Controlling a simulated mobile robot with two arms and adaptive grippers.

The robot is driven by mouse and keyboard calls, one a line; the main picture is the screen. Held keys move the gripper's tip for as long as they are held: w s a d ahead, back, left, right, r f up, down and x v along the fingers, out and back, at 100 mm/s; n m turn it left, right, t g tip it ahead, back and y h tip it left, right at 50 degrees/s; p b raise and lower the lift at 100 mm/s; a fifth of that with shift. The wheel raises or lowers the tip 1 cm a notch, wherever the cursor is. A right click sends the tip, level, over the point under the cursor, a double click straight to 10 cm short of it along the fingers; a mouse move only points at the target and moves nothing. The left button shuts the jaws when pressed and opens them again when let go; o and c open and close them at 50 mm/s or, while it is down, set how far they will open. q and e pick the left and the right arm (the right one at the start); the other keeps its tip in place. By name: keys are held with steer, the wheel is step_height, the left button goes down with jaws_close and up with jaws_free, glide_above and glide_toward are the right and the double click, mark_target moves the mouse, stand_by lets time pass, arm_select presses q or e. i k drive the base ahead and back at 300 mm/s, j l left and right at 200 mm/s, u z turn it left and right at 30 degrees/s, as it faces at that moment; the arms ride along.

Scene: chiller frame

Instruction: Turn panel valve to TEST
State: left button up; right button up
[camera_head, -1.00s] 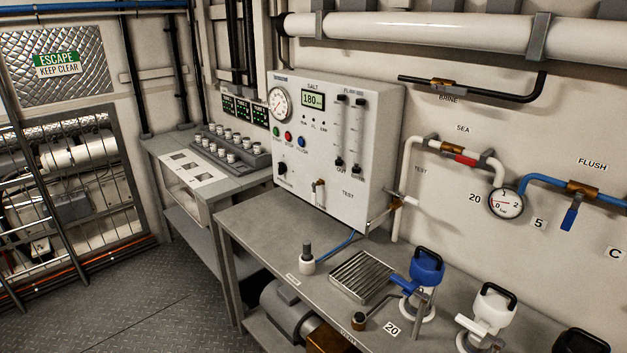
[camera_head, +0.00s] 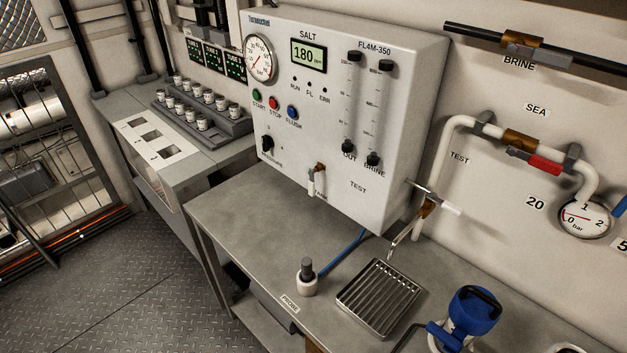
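The white salt panel (camera_head: 285,170) stands at the back of the grey bench. The panel valve (camera_head: 319,169) is a small brass body low on its front. Its pale lever (camera_head: 311,183) points down, toward a small label (camera_head: 321,196) that looks like TANK and is partly covered. The TEST label (camera_head: 358,187) is to the right of the valve, and the lever does not point at it. Neither of my grippers is in view.
A white probe holder (camera_head: 307,285) with a blue hose stands in front. A blue-topped pump (camera_head: 472,312) is at lower right. The bench below the valve is clear.

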mark_target(311, 182)
steer(key=j, duration=0.7)
steer(key=i+j+u, duration=0.1)
steer(key=j, duration=0.6)
steer(key=i+j, duration=0.15)
steer(key=j, duration=0.5)
